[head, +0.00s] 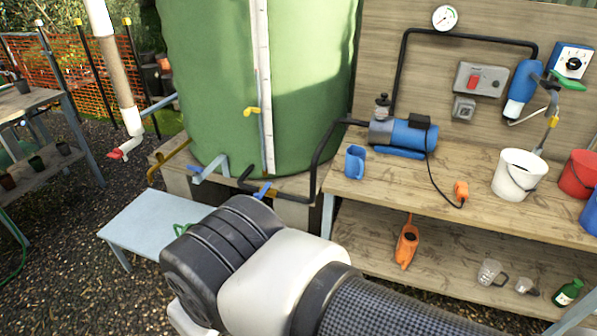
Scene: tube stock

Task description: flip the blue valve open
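A small blue valve handle (263,190) shows on the black pipe at the foot of the big green tank (212,90), just above my wrist. It looks tilted; my arm hides what lies below it, and I cannot tell whether the valve is open. My arm reaches in from the lower right and its wrist ends just below and left of the blue handle. My gripper's fingers do not show; the wrist hides them or they are out of sight.
A white downpipe with a red lever (125,150) stands left. A light blue bench (150,222) lies below. A blue pump (405,135) and blue jug (355,162) stand on the wooden workbench.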

